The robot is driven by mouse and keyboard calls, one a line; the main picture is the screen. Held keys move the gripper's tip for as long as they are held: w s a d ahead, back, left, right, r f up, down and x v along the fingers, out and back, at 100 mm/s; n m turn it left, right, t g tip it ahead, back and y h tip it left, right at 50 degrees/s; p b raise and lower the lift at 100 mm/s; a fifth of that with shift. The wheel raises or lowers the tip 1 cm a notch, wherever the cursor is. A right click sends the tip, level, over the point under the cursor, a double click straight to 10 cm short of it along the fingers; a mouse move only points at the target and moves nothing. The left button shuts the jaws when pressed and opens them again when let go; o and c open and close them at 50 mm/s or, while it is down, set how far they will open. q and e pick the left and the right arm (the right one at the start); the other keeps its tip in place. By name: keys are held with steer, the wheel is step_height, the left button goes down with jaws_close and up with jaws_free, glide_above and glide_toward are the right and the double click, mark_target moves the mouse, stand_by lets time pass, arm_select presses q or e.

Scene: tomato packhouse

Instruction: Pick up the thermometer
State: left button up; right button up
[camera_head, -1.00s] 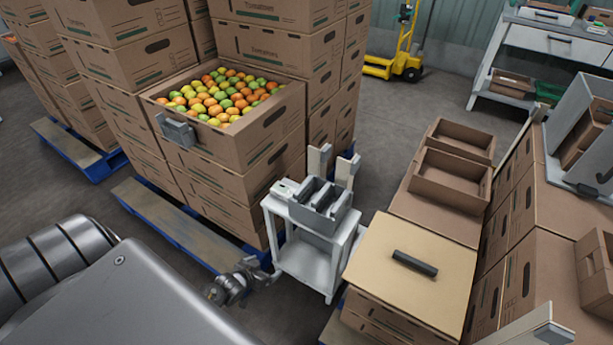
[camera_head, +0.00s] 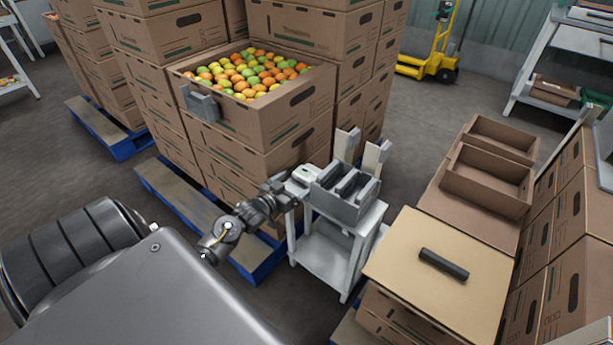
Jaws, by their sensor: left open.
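A small white device (camera_head: 305,172), which looks like the thermometer, lies on the left end of the white cart's top (camera_head: 366,222). It is beside a grey slotted holder (camera_head: 345,196). My left gripper (camera_head: 288,189) is open at the cart's left edge, close to the device. Its fingers are small and dark here, and I cannot tell whether they touch the device. My right gripper is not in view.
Stacked cartons with an open crate of tomatoes (camera_head: 320,90) stand behind my left arm on a blue pallet (camera_head: 185,205). A carton with a tan lid (camera_head: 420,300) and a dark bar (camera_head: 443,264) stands right of the cart. White posts (camera_head: 347,145) rise behind the holder.

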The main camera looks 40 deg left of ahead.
mark_target(301, 179)
arm_select(q)
steer(key=shift+w+f, duration=0.1)
steer(key=shift+w, duration=0.75)
steer(key=w, duration=0.3)
steer(key=w+b, duration=0.1)
steer(key=shift+w+d+f, duration=0.15)
steer(key=shift+w+f, duration=0.05)
steer(key=shift+f, duration=0.15)
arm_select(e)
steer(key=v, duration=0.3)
arm_select(q)
steer(key=c, duration=0.8)
steer(key=shift+r, duration=0.15)
